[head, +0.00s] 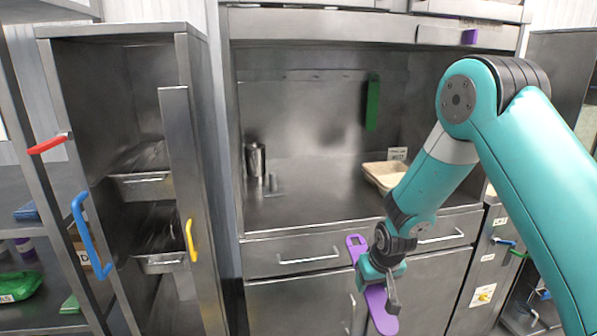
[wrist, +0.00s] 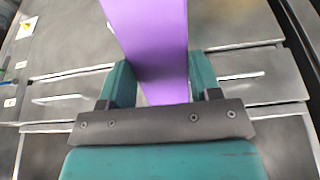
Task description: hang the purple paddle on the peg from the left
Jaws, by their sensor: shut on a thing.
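The purple paddle (head: 378,308) is held by my gripper (head: 381,286) in front of the counter's drawers. Its end with a hole points up and left, and its other end points down and right. In the wrist view the purple paddle (wrist: 148,35) passes between the two teal fingers of my gripper (wrist: 160,82), which are closed on it. A thin rail (head: 300,76) runs along the back wall of the steel alcove. Individual pegs are too small to make out. A green paddle (head: 373,103) hangs at the right part of that wall.
A steel canister (head: 255,160) stands at the counter's left, and a pale tray (head: 384,176) at its right. An open cabinet door with a yellow handle (head: 191,240) stands to the left. The middle of the counter is clear.

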